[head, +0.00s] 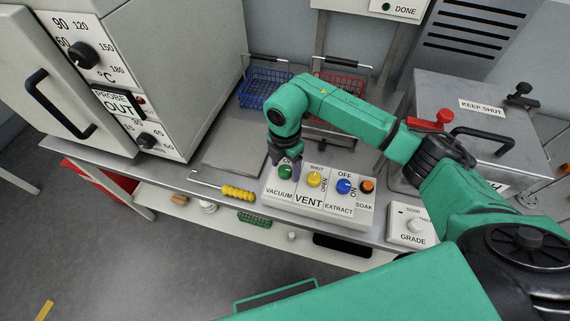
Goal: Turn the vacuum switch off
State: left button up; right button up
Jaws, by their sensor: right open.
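The vacuum switch is a green knob (285,172) at the left end of a white control panel (320,222), above the label VACUUM. My right gripper (286,163) points down over this knob, its fingers dark and apart. The fingers are at or just above the knob, and I cannot tell whether they touch it. They cover part of the knob and most of the marking above it, so its setting is hard to read. My left gripper is not in view.
Beside it on the panel are a yellow VENT knob (314,179), a blue EXTRACT knob (344,186) and an orange SOAK button (367,186). A yellow-handled tool (238,192) lies left of the panel. Blue (265,90) and red (340,88) baskets stand behind.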

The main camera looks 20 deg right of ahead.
grip_shut()
jog(key=n+b, duration=0.4)
jog(key=shift+w+f+n, duration=0.1)
jog(key=shift+f+n, duration=0.1)
jog(key=shift+n, duration=0.1)
jog(key=n+b, duration=0.3)
jog(key=n, duration=0.1)
jog(key=shift+n+b, duration=0.3)
jog(key=n+b, duration=0.3)
jog(key=n, duration=0.1)
jog(key=n+b, duration=0.1)
jog(key=n, duration=0.2)
jog(key=n+b, duration=0.1)
jog(key=shift+r+n+b, duration=0.25)
jog(key=shift+n+b, duration=0.05)
